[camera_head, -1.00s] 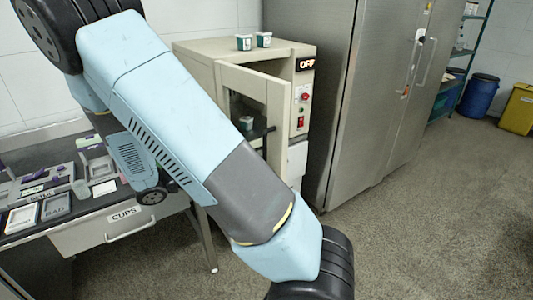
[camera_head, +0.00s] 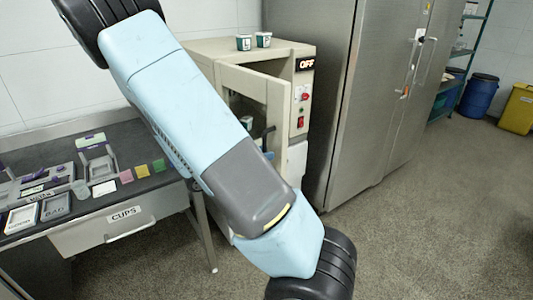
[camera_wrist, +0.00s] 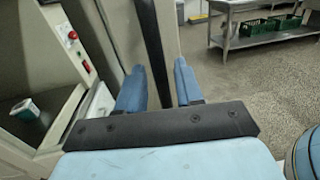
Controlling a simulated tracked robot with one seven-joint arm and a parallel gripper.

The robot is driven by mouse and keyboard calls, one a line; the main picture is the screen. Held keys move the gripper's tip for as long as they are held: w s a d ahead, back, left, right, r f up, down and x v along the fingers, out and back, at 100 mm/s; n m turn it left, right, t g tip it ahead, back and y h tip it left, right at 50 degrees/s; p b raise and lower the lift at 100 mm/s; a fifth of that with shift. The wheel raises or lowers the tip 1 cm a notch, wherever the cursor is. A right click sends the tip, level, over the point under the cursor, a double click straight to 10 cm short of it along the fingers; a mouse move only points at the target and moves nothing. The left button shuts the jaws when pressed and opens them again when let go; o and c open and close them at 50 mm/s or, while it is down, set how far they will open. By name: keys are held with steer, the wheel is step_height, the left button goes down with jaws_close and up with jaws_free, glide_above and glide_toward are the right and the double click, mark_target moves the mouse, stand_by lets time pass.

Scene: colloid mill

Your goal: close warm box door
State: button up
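The beige warm box (camera_head: 205,60) stands against the wall in the head view, with its panel reading OFF. Its windowed door (camera_head: 252,88) is partly open, its free edge swung out from the front. In the wrist view, a dark vertical bar, apparently the door handle (camera_wrist: 152,45), runs between the two blue fingers of my gripper (camera_wrist: 160,72). The fingers are spread, with visible gaps on both sides of the bar. In the head view, my arm hides most of the gripper and the lower door. A cup (camera_wrist: 25,109) sits inside the box in the wrist view.
Two cups (camera_head: 254,41) stand on top of the box. A tall steel cabinet (camera_head: 370,100) is close on its right. A table with a CUPS drawer (camera_head: 124,213) stands at left. The floor at right is clear up to the blue barrels (camera_head: 477,95).

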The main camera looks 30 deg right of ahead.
steer(key=shift+d, duration=0.5)
jaws_close()
